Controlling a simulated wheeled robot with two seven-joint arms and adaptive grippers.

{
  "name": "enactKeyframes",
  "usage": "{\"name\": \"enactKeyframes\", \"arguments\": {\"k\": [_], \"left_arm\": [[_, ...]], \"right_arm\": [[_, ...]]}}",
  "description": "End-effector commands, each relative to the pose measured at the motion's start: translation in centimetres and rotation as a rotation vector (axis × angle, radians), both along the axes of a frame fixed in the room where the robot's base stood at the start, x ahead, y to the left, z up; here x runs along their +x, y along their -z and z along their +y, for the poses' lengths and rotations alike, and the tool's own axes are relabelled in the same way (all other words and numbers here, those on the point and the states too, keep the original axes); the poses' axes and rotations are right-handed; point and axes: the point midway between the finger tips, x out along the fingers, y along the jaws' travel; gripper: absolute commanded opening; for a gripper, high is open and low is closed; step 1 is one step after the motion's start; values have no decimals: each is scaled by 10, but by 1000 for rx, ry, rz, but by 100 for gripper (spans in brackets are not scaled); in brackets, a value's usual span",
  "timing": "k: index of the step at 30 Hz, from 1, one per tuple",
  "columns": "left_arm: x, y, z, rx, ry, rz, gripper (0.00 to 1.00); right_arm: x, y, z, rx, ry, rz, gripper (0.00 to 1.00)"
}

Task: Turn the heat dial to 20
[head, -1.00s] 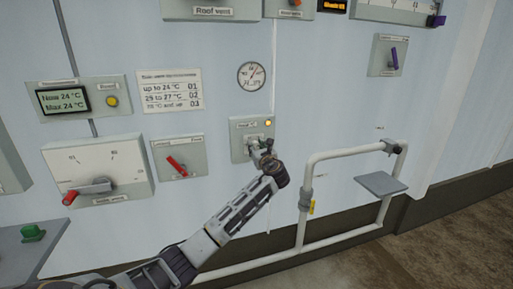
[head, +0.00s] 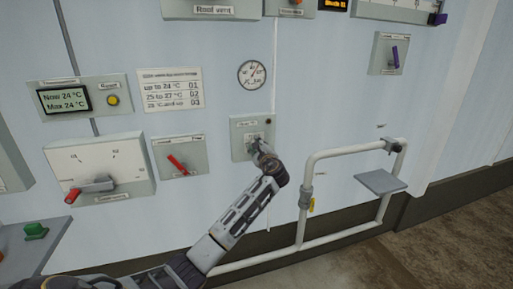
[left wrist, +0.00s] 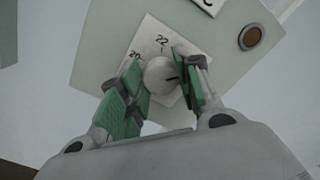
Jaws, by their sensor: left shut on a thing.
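The heat dial (left wrist: 159,74) is a round pale knob on a white scale plate (left wrist: 146,38), where 20 and 22 can be read. A short dark mark on the knob's right side lies close to the right finger; the exact setting is hard to tell. My left gripper (left wrist: 157,84) has its green-padded fingers shut on the knob, one on each side. In the head view my left gripper (head: 258,146) covers most of the dial on its small grey panel (head: 239,152). My right gripper is not in view.
The panel's lamp (left wrist: 251,37) is dark. A red-handled dial box (head: 180,156) and a larger scale box (head: 130,160) sit to the left. A round gauge (head: 252,74) is above. A white pipe frame (head: 310,172) with a small grey shelf (head: 381,182) stands right.

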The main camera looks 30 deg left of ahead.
Motion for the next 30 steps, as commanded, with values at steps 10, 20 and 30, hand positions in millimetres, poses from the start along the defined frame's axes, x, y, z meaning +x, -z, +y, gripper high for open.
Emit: {"name": "enactKeyframes", "arguments": {"k": [10,20,30], "left_arm": [[-1,4,0,-207,-1,-239,10],[-1,5,0,-359,-1,-414,10],[-1,7,0,-485,-2,-562,10]], "right_arm": [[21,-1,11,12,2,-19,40],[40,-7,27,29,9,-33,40],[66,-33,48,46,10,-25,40]]}}
